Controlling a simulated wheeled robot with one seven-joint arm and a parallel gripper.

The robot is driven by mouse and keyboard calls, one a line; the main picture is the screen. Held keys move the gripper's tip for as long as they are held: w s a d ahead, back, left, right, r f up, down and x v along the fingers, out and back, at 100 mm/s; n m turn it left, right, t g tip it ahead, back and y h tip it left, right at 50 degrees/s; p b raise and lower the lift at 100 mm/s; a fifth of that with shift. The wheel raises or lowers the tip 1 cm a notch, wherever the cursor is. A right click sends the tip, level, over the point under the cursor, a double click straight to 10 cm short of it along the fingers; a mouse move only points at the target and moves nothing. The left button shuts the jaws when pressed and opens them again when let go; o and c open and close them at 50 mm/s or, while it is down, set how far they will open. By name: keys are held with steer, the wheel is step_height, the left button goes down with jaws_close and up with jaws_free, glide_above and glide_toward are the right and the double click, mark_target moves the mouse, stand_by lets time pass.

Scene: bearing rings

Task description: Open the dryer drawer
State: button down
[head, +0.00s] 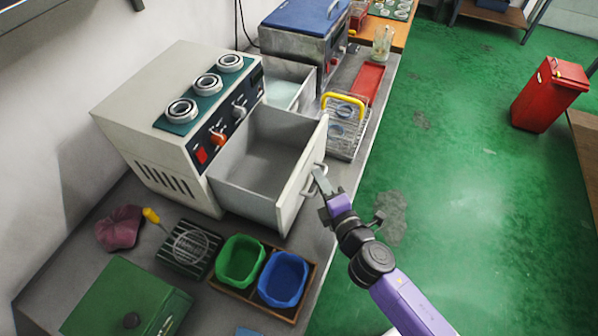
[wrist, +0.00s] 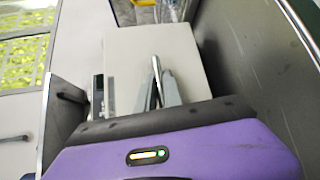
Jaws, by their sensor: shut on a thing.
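The cream dryer (head: 150,120) stands on the bench against the wall. Its drawer (head: 262,160) is pulled well out, and its grey inside looks empty. The drawer's front panel (head: 300,185) faces the bench's front edge and carries a light bar handle (head: 307,187). My gripper (head: 320,182) is at this handle, shut on it, with the arm reaching in from the lower right. In the wrist view, the fingers (wrist: 163,88) are close together at the handle, and a pale panel lies behind them. The exact grip is partly hidden by the purple gripper body.
Three ring stacks (head: 206,83) sit on the dryer's top. A wire basket with a yellow handle (head: 343,125) stands just beyond the drawer. A green bin (head: 240,260) and a blue bin (head: 283,278) sit in a tray on the near side.

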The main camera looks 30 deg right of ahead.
steer(key=shift+s+d, duration=0.55)
steer(key=shift+s, duration=0.25)
steer(key=c, duration=1.8)
jaws_free()
steer(key=shift+o, duration=0.2)
steer(key=b+v, duration=0.2)
steer(key=v, duration=0.5)
steer(key=shift+s, duration=0.4)
steer(key=shift+r, duration=0.1)
